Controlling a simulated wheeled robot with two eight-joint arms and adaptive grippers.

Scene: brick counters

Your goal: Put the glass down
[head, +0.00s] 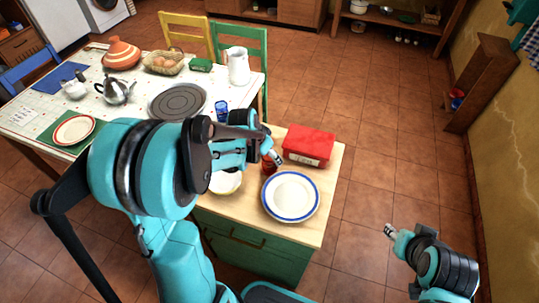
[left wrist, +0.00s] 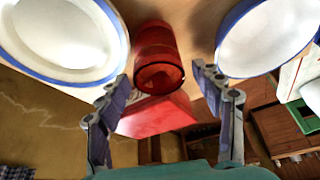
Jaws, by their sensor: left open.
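A red translucent glass (head: 268,164) is on the wooden top of the green counter (head: 325,190), between the white plate and the bowl. In the left wrist view the glass (left wrist: 156,50) lies ahead of and between my left fingertips, with a gap showing on both sides. My left gripper (left wrist: 164,80) is open and empty; in the head view it (head: 272,152) is right by the glass and partly hides it. My right gripper (head: 391,231) is out over the floor at the right, away from the counter; its jaws are too small to judge.
A blue-rimmed plate (head: 291,197), a bowl (head: 226,183) and a red box (head: 309,145) crowd the glass. The dining table (head: 140,93) at the left holds a blue glass (head: 221,111), a round grey mat (head: 177,101) and a white jug (head: 238,67). Open floor lies right.

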